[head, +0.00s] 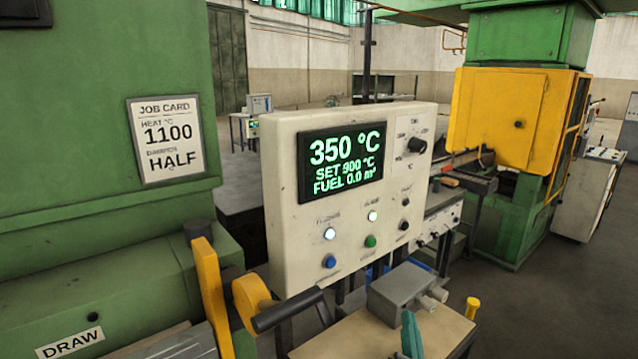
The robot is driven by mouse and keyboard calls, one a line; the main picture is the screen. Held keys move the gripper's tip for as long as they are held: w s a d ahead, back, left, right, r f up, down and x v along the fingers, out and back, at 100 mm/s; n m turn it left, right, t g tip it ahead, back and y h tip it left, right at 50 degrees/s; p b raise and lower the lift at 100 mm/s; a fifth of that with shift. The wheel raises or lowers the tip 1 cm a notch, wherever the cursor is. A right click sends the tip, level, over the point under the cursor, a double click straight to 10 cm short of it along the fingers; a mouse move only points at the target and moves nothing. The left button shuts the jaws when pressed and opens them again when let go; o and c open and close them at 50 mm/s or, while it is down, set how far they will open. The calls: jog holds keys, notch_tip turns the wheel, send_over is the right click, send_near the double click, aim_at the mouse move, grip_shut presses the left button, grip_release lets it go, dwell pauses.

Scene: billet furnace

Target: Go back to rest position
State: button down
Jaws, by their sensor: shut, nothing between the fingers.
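My gripper is not recognisable in the head view, and its rest position cannot be seen. The cream control panel (285,225) stands in the middle. Its dark display (340,163) reads 350 °C, SET 900 °C, FUEL 0.0 m³. Below the display, two white lamps are lit above a blue button (329,261) and a green button (370,241). A knob (417,145) sits at the panel's upper right. The job card (165,139) on the green furnace body (90,215) reads heat 1100 °C, damper HALF.
A yellow lever (211,290) and a dark handle (287,311) stand before the panel. A bench (375,343) at the bottom holds a grey box (402,291); a teal piece (411,335) is cut off below. A green and yellow machine (510,120) stands right. Floor shows at lower right.

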jog(key=s+a+f+n+g, duration=0.15)
jog(key=s+a+f, duration=0.35)
jog(key=s+f, duration=0.5)
jog(key=s+a+f+n+g, duration=0.15)
jog(key=s+a+f, duration=0.25)
jog(key=s+f, duration=0.55)
jog(key=s+a+f+n+y, duration=0.1)
jog(key=s+a+n, duration=0.1)
jog(key=s, duration=0.5)
jog(key=s+a+f+n, duration=0.1)
jog(key=s+a+f, duration=0.1)
jog(key=s+a, duration=0.2)
jog(key=s+a+f+n+y, duration=0.1)
jog(key=s+a, duration=0.3)
jog(key=s, duration=0.7)
jog(key=shift+f+n+g+y, duration=0.25)
jog(key=shift+n+g+y, duration=0.05)
jog(key=shift+n, duration=0.5)
